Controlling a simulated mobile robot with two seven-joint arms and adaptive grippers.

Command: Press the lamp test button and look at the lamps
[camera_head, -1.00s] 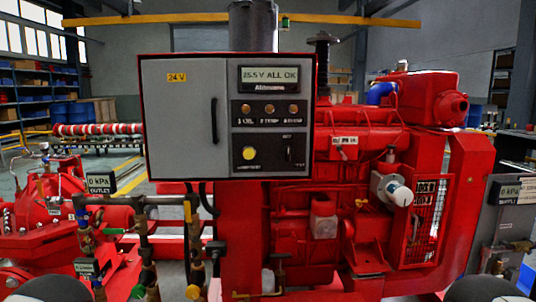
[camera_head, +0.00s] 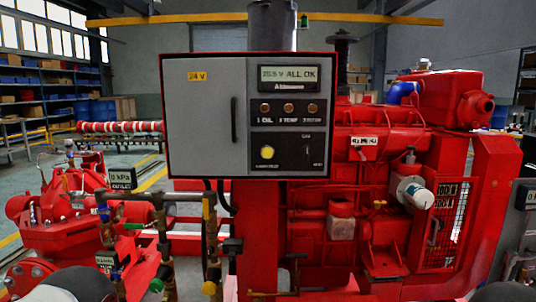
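The control panel (camera_head: 206,140) is a grey box with a red frame, upright in the upper middle of the head view. Its display (camera_head: 287,78) reads "25.5 V ALL OK". Three round amber-brown lamps sit in a row below it: the left lamp (camera_head: 265,107), the middle lamp (camera_head: 288,107) and the right lamp (camera_head: 312,107). None looks brightly lit. The round yellow lamp test button (camera_head: 267,152) is at the panel's lower left of the dark plate; its label is too blurred to read. Neither gripper shows; only dark rounded parts of my arms appear at the bottom corners.
A red diesel engine (camera_head: 372,150) stands right of and behind the panel. A red pump (camera_head: 75,205) with pipes and an outlet gauge (camera_head: 122,180) is at left. Valves and pipes (camera_head: 208,235) rise below the panel. The space directly before the panel face looks clear.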

